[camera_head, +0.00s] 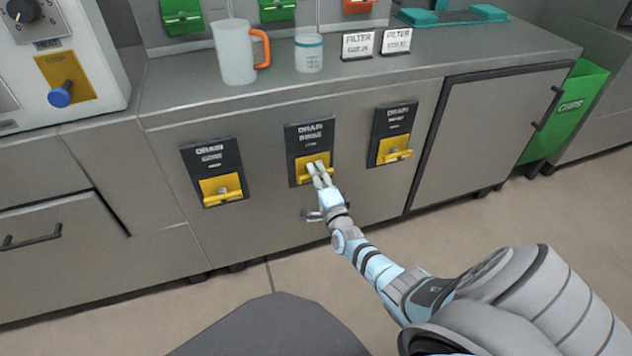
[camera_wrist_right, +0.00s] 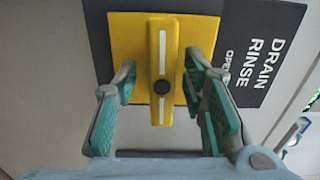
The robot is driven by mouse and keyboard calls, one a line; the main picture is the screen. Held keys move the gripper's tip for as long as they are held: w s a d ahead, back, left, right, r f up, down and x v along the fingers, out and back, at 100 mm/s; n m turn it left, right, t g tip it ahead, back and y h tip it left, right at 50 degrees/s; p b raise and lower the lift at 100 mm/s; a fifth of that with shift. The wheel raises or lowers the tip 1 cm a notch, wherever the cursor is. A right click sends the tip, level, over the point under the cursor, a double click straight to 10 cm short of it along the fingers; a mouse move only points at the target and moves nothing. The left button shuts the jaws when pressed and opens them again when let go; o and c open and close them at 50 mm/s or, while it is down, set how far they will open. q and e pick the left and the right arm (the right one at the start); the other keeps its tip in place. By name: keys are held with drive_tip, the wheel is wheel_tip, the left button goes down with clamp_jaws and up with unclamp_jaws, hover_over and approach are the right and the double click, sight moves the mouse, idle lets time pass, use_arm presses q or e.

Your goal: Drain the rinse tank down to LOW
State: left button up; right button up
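The middle drain panel (camera_head: 309,136) on the cabinet front has a dark label and a yellow plate with a yellow bar handle (camera_head: 329,176). In the right wrist view its label (camera_wrist_right: 264,52) reads DRAIN RINSE, with OPEN below. My right gripper (camera_head: 318,172) is at this handle. In the right wrist view the green-padded fingers (camera_wrist_right: 160,105) are open on either side of the yellow handle (camera_wrist_right: 163,60), with a visible gap on each side. The rinse tank and its level marking are not visible. My left gripper is not in view.
Similar drain panels sit to the left (camera_head: 213,172) and right (camera_head: 394,134). A jug with orange handle (camera_head: 236,55), a white tub (camera_head: 308,56) and two FILTER cards (camera_head: 357,45) stand on the counter. A green bin (camera_head: 570,110) is at right.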

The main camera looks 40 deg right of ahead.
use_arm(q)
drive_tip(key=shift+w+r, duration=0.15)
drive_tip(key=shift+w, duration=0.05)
use_arm(e)
drive_tip(key=shift+w+d+r, duration=0.1)
drive_tip(key=shift+w, duration=0.1)
clamp_jaws()
drive_tip(key=n, duration=0.3)
drive_tip(key=shift+p, duration=0.35)
drive_tip(key=n, duration=0.3)
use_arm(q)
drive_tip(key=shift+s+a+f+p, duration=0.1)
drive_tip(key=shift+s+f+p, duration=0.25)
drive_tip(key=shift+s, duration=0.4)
use_arm(e)
drive_tip(key=shift+n, duration=0.8)
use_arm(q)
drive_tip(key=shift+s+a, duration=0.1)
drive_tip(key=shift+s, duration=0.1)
use_arm(e)
unclamp_jaws()
